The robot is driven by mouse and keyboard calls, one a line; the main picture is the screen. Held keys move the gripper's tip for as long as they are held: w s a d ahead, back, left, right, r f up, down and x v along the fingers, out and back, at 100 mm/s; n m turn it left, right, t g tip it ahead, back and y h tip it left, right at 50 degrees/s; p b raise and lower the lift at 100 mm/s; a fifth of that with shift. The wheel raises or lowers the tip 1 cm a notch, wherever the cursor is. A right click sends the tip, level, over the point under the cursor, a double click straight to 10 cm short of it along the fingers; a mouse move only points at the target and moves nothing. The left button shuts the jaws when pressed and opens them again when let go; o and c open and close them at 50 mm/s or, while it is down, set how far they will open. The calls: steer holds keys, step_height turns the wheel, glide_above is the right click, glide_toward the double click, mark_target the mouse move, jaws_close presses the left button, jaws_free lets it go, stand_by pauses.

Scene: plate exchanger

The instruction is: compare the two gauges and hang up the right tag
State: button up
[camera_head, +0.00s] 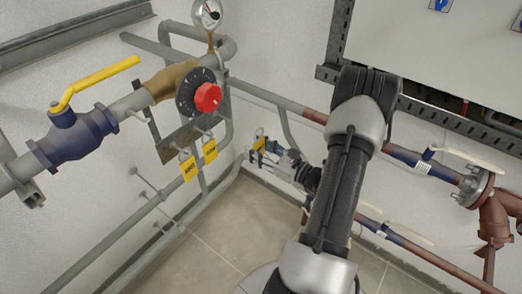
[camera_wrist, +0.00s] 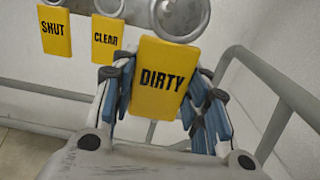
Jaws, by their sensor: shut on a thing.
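My gripper (camera_head: 264,148) is shut on a yellow tag marked DIRTY (camera_wrist: 162,78), which hangs below a grey ring in the wrist view. Its blue-grey fingers stand on both sides of the tag. In the head view the held tag (camera_head: 258,138) is small, near the wall corner. Two more yellow tags, SHUT (camera_wrist: 55,32) and CLEAR (camera_wrist: 106,38), hang side by side behind it in the wrist view. They also hang under a grey plate (camera_head: 176,143) in the head view. One round gauge (camera_head: 207,14) shows at the top; its reading is too small to tell. No second gauge is in view.
A blue valve with a yellow lever (camera_head: 100,82) and a red knob (camera_head: 208,97) sit on the left pipe. Grey pipes run along the left wall and into the corner. Red-brown pipes with a flange (camera_head: 477,187) lie on the right. Tiled floor (camera_head: 210,250) is open below.

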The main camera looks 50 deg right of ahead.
steer(key=w+b, duration=0.1)
steer(key=w, duration=1.1)
steer(key=shift+w+a+b, duration=0.25)
steer(key=shift+a+b, duration=0.05)
steer(key=shift+a, duration=0.15)
stand_by(2.5)
steer(key=shift+w, duration=0.2)
steer(key=shift+s, duration=0.15)
steer(key=s, duration=0.8)
steer(key=shift+d+r, duration=0.25)
steer(key=shift+d, duration=0.05)
stand_by(0.9)
stand_by(0.8)
